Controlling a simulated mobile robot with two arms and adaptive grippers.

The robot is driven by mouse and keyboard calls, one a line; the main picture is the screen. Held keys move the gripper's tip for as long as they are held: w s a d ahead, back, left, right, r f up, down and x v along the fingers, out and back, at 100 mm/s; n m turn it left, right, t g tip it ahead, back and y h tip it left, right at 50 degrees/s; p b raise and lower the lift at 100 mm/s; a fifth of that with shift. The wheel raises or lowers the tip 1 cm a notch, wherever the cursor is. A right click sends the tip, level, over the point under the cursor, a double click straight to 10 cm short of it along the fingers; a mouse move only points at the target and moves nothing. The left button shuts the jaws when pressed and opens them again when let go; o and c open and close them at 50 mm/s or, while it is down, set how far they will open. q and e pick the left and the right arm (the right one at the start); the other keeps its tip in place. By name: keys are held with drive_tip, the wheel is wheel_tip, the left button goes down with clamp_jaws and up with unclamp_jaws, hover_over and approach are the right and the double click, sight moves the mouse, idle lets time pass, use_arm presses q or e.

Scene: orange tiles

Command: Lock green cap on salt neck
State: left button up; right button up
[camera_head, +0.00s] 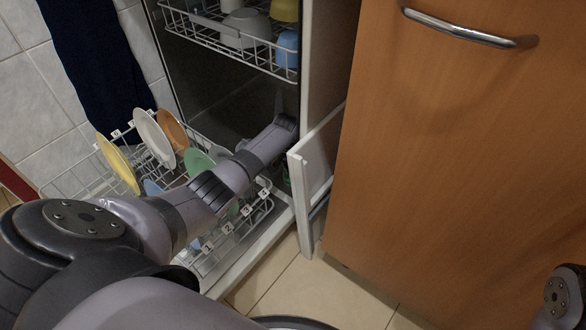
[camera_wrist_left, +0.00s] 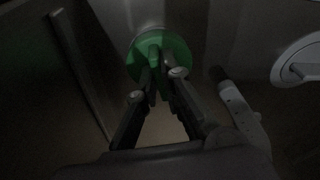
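The round green cap (camera_wrist_left: 172,58) sits against the grey metal wall at the top centre of the left wrist view, with a raised grip bar across it. The fingers of my left gripper (camera_wrist_left: 158,82) reach up to the cap and appear closed on its grip bar, one on each side. The salt neck is hidden behind the cap, so I cannot tell how the cap sits on it. In the head view my left arm reaches into the dishwasher, and its gripper is hidden there. My right gripper is not in view.
The lower rack (camera_head: 75,178) is pulled out and holds several plates, among them a yellow plate (camera_head: 117,164). The upper rack (camera_head: 215,43) holds cups and bowls. A white panel (camera_head: 304,205) and an orange cabinet (camera_head: 450,150) stand close right of my arm. A round fitting (camera_wrist_left: 299,62) shows at right.

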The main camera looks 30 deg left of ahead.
use_arm(q)
drive_tip(key=o, duration=0.5)
drive_tip(key=shift+s+f, duration=0.15)
drive_tip(key=shift+f, duration=0.05)
drive_tip(key=shift+s+d+r, duration=0.1)
drive_tip(key=shift+s+r, duration=0.1)
drive_tip(key=shift+r, duration=1.05)
drive_tip(key=shift+s+d+r, duration=0.1)
drive_tip(key=shift+s+r, duration=0.1)
drive_tip(key=shift+r, duration=1.05)
drive_tip(key=shift+s+r, duration=0.2)
drive_tip(key=shift+r, duration=1.05)
